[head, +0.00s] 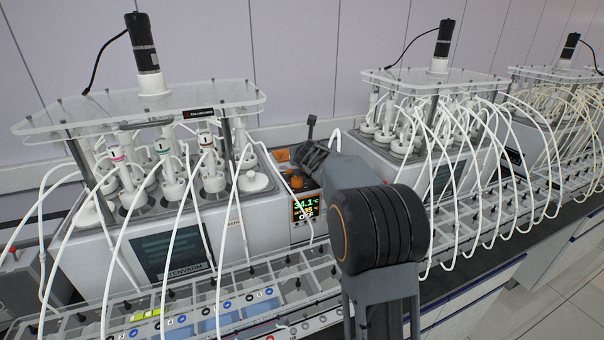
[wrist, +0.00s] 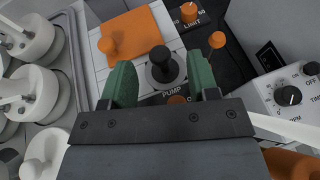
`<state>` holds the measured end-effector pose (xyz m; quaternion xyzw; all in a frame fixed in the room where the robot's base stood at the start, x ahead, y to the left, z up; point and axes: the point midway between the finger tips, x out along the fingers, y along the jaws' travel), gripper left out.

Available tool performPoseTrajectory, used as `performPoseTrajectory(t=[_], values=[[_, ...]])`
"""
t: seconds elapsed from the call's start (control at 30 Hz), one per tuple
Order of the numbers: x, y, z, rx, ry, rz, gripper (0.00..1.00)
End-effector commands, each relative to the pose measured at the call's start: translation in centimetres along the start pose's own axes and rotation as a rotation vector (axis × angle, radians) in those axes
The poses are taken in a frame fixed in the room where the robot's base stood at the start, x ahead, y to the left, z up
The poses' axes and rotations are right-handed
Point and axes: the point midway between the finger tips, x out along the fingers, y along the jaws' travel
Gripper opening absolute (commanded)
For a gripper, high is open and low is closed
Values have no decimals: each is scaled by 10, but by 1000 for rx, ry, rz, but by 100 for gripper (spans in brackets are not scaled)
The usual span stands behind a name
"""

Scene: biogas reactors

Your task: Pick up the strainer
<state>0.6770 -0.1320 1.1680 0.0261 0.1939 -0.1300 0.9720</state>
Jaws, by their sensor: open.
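No part in view can be told for sure as the strainer. In the wrist view, a flat orange piece (wrist: 133,30) with a round orange knob (wrist: 109,45) lies on a white surface beyond my left finger. My gripper (wrist: 163,82) is open, with green fingertips apart and nothing visibly held. A black round knob (wrist: 160,66) on a grey disc shows between and just beyond the fingertips, above the word PUMP. In the head view, my arm hides much of this area; a bit of the orange piece (head: 282,155) shows beside my wrist.
An orange knob (wrist: 217,40) and a LIMIT dial (wrist: 189,12) are close by. White reactor caps (wrist: 28,92) crowd the left. A panel with a dial (wrist: 288,96) stands right. In the head view, tubes and a lit display (head: 303,209) flank my arm.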

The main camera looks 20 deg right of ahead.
Motion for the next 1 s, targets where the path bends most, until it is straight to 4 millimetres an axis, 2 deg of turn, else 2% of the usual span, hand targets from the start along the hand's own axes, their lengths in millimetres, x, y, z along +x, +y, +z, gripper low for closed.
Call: performPoseTrajectory(t=[0.13, 0.43, 1.0], values=[[14, 0, 0, -1, 1, 0, 54], [17, 0, 1, -1, -1, 0, 54], [17, 0, 1, 0, -1, 0, 1]])
